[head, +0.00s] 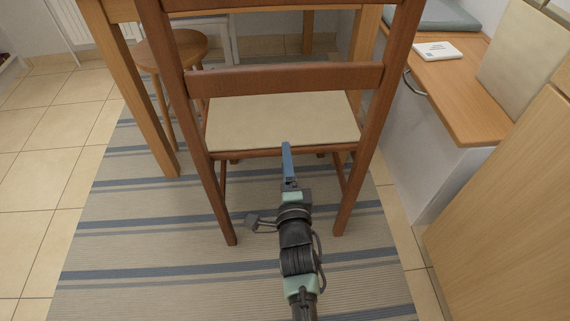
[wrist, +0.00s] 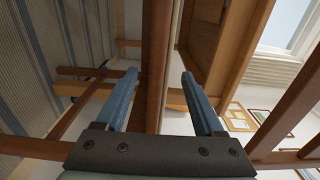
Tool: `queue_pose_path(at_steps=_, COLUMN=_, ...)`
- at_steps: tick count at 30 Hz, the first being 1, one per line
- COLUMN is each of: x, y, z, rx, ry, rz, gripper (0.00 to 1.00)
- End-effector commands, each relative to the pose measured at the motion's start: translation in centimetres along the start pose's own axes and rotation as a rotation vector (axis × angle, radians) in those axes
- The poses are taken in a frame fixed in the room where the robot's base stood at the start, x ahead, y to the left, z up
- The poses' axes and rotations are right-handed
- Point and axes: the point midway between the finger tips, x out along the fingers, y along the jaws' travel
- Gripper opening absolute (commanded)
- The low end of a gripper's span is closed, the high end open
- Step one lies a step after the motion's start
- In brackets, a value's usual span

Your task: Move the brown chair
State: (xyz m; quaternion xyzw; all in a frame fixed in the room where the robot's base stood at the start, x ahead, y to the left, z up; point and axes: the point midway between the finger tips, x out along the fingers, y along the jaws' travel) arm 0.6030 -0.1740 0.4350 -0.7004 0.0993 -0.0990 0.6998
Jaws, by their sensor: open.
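The brown chair (head: 278,78) stands upright on the striped rug, its back towards me, with a cream seat pad (head: 280,122). My gripper (head: 287,150) is in front of the chair, overlapping the lower rear edge of its seat in the head view. In the wrist view my gripper (wrist: 158,80) has its two blue fingers spread apart. A brown rail of the chair (wrist: 157,60) runs through the gap between them in that picture. Whether either finger touches the rail cannot be told.
A wooden table (head: 115,60) stands behind the chair, with a round stool (head: 172,48) at the left. A bench (head: 455,85) with a white book (head: 438,50) is at the right, beside a wooden cabinet (head: 515,215). The striped rug (head: 150,240) is clear at the front left.

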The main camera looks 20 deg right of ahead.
Motion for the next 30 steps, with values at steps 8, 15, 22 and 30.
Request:
queue_pose_path(at_steps=8, x=3.1, y=0.5, z=0.0, rx=-0.002, ry=-0.001, rz=-0.004, gripper=0.70)
queue_pose_path(at_steps=15, x=4.1, y=0.1, z=0.1, rx=0.001, ry=-0.002, rz=-0.002, gripper=0.70)
queue_pose_path(at_steps=22, x=4.2, y=-0.1, z=0.1, rx=0.001, ry=-0.001, rz=0.000, gripper=0.70)
queue_pose_path(at_steps=30, x=4.2, y=-0.1, z=0.1, rx=0.001, ry=-0.001, rz=0.000, gripper=0.36)
